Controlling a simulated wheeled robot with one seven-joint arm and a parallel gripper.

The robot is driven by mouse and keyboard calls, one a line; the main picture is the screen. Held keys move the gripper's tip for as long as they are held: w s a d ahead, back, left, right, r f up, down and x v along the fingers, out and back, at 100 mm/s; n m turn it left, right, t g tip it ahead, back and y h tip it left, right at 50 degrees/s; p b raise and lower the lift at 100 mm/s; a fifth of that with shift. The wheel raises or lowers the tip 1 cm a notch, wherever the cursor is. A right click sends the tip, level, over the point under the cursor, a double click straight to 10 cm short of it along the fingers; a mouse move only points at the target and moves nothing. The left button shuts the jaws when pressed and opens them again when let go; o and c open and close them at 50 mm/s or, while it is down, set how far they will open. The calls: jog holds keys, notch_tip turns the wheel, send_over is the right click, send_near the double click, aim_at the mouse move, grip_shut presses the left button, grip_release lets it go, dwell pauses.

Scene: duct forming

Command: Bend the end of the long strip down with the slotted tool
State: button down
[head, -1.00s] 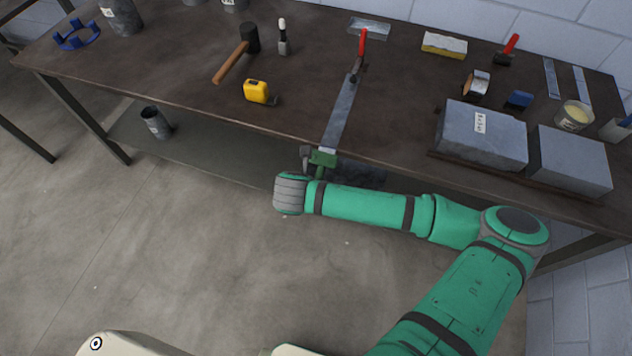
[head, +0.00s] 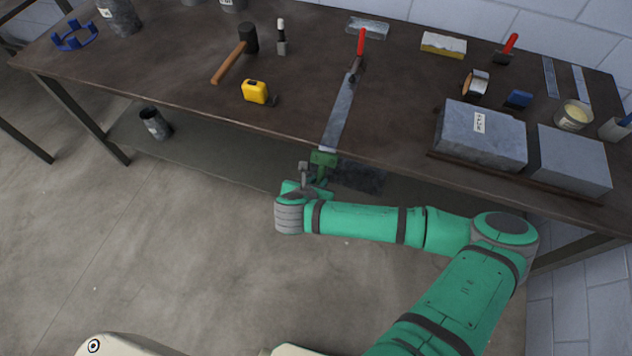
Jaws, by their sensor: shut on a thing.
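The long grey metal strip (head: 339,113) lies on the bench and reaches its front edge. A red-handled clamp (head: 361,46) sits at its far end. The green slotted tool (head: 323,158) is at the strip's near end, just at the bench edge. Whether the strip's end is inside the slot, and how far it is bent, is too small to tell. My gripper (head: 312,180) is below and in front of the bench edge, shut on the slotted tool; my wrist partly hides the grip.
Two grey blocks (head: 480,134) (head: 568,160) are to the right. The lower shelf (head: 215,150) lies under the bench. Floor in front is clear.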

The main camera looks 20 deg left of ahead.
jog(key=shift+w+d+r, duration=0.1)
jog(key=shift+w+d, duration=0.1)
jog(key=shift+d, duration=0.15)
jog(key=shift+a, duration=0.1)
jog(key=shift+w+a+f+t, duration=0.1)
jog(key=shift+w+f+t, duration=0.25)
jog(key=shift+t, duration=0.15)
